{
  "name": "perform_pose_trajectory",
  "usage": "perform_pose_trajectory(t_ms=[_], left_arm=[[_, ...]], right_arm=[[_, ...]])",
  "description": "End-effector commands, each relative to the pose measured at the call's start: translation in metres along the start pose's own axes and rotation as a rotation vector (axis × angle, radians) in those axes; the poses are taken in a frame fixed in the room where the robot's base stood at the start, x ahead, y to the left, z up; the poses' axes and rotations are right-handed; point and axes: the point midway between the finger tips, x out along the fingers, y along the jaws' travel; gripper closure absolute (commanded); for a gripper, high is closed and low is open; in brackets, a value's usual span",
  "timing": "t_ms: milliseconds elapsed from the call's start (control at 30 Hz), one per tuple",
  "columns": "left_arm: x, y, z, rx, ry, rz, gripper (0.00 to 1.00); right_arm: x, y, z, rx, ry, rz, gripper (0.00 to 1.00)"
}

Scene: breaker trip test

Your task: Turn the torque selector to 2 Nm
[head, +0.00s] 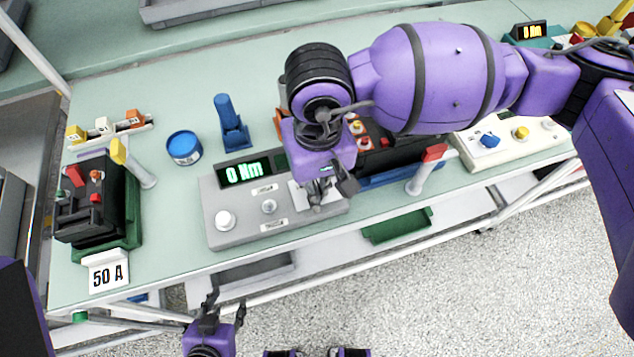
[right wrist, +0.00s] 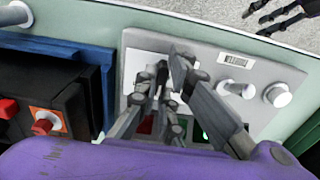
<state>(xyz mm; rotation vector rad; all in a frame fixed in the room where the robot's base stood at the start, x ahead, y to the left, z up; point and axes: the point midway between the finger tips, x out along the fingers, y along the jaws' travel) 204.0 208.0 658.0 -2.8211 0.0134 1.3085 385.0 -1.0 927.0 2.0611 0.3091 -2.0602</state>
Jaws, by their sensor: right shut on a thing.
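The grey torque unit (head: 215,236) stands on the bench, its green display (head: 248,171) reading "0 Nm". My right gripper (head: 325,195) is over the unit's right end, fingers pointing down at a white plate (head: 299,197). In the right wrist view the right gripper (right wrist: 166,84) is shut on the torque selector at that plate; fingers mostly hide the selector, so its pointer cannot be read. My left gripper (head: 226,308) is open and empty, off the bench's front edge; it also shows in the right wrist view (right wrist: 281,14).
A white round knob (head: 225,220) and a small toggle switch (head: 268,206) sit left of the selector. A black breaker (head: 85,212) with a "50 A" tag (head: 108,272) stands far left. A blue tin (head: 184,147) is behind. A red-topped post (head: 428,168) is right.

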Motion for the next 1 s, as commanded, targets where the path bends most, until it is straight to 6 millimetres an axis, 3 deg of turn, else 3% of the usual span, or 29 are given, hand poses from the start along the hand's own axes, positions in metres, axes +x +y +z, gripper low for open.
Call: perform_pose_trajectory(t_ms=[433,1000], left_arm=[[0.002,0.001,-0.007,0.001,0.013,0.002,0.60],[0.010,0.001,0.027,0.001,-0.036,0.002,0.60]], right_arm=[[0.000,-0.002,0.001,-0.006,0.000,-0.005,1.00],[0.001,-0.003,0.001,-0.174,-0.001,-0.007,1.00]])
